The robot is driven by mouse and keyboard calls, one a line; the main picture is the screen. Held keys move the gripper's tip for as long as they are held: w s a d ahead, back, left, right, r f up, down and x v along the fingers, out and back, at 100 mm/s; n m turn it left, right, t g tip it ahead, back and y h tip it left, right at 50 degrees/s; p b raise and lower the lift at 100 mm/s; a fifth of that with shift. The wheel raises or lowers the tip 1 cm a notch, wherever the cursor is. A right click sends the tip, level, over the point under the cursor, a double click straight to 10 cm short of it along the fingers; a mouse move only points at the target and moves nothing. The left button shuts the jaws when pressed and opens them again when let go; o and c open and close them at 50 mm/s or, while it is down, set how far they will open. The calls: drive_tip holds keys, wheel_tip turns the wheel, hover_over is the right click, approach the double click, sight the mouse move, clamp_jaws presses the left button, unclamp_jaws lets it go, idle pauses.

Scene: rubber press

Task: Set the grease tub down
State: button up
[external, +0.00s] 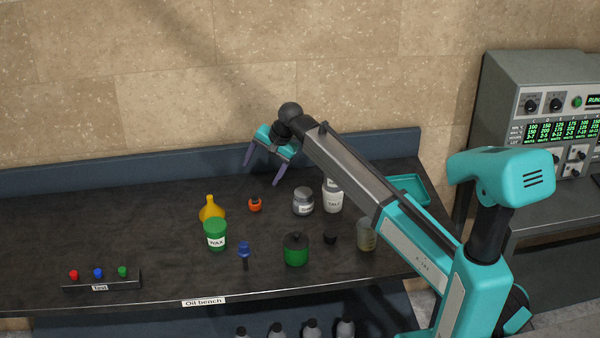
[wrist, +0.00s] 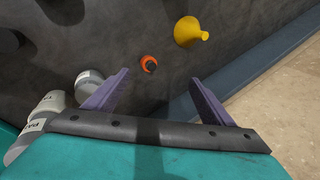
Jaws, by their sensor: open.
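My gripper (external: 264,168) is open and empty, raised above the back of the oil bench. In the wrist view its fingers (wrist: 160,78) are spread with nothing between them. I cannot read the word grease on any tub. A grey lidded jar (external: 303,203) with a small unclear label stands right of and below my gripper; a white tub marked TALC (external: 333,202) is beside it. Another pale labelled container (external: 331,183) shows behind or above the TALC tub, partly hidden by my arm. In the wrist view pale containers (wrist: 50,103) crowd left of the left finger.
On the dark bench (external: 130,230) stand a yellow funnel (external: 211,210), an orange item (external: 255,204), a green WAX tub (external: 216,236), a blue item (external: 244,250), a green pot (external: 296,250) and a beaker (external: 367,236). A teal tray (external: 410,188) lies right. The back left is clear.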

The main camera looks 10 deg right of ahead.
sight(304, 191)
drive_tip(key=w+d+m+g+h+b, duration=0.1)
drive_tip(key=d+h+b, duration=0.3)
drive_tip(key=d, duration=0.9)
drive_tip(key=shift+w+d+m+g+b, duration=0.25)
drive_tip(key=shift+w+m+g+b, duration=0.15)
drive_tip(key=shift+m+g+b, duration=0.45)
drive_tip(key=shift+f, duration=0.2)
drive_tip(key=shift+f+p, duration=1.4)
drive_tip(key=shift+f, duration=5.4)
drive_tip(key=c, duration=1.3)
drive_tip(key=shift+a, duration=0.1)
